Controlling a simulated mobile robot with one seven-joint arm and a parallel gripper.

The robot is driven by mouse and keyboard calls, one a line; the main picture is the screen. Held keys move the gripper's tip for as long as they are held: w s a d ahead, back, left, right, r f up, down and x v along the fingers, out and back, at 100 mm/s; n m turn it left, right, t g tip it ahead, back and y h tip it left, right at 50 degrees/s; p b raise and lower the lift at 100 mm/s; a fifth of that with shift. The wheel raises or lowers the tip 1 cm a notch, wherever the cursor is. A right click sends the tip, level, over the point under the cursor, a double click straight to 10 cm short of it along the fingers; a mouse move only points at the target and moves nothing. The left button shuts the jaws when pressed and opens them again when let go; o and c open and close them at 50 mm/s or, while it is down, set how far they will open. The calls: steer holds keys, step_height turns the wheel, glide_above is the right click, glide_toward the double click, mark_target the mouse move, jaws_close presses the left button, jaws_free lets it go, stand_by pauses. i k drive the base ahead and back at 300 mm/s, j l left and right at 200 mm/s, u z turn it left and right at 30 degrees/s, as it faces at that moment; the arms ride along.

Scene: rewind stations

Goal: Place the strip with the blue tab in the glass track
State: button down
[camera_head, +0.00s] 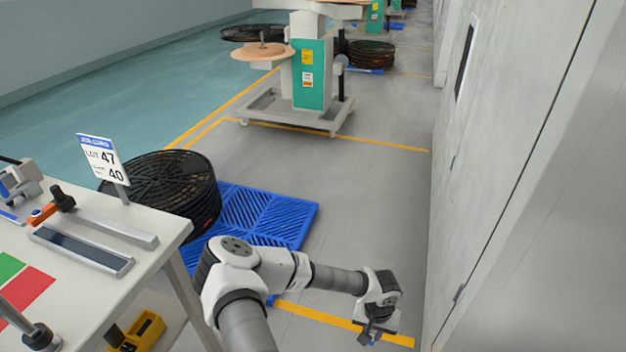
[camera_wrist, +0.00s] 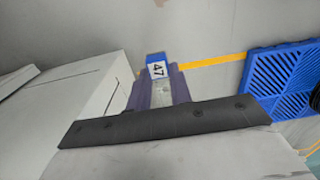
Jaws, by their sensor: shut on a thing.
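My gripper (camera_head: 374,331) hangs low over the floor at the lower right, beside the grey wall and away from the table. In the wrist view its two purple-grey fingers are shut on the strip (camera_wrist: 161,93), which looks pale or clear between them. The strip's blue tab (camera_wrist: 155,59), with a white label reading 47, sticks out past the fingertips. The glass track (camera_head: 82,250), a light metal frame with a dark glassy bed, lies on the table at the left. It looks empty.
The white table (camera_head: 130,265) also holds an orange-and-black clamp (camera_head: 52,206), a sign (camera_head: 102,158) reading 47 and 40, and red and green patches. A blue pallet (camera_head: 262,215) with black reels (camera_head: 165,185) stands behind. The grey wall (camera_head: 500,200) is close on the right.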

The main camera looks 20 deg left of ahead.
mark_target(76, 246)
steer(key=l+u, duration=0.15)
steer(key=u, duration=0.2)
steer(key=i+l+u, duration=0.1)
steer(key=u, duration=0.25)
steer(key=l+u, duration=0.2)
steer(key=u, duration=0.15)
steer(key=l+u, duration=0.7)
steer(key=j, duration=0.1)
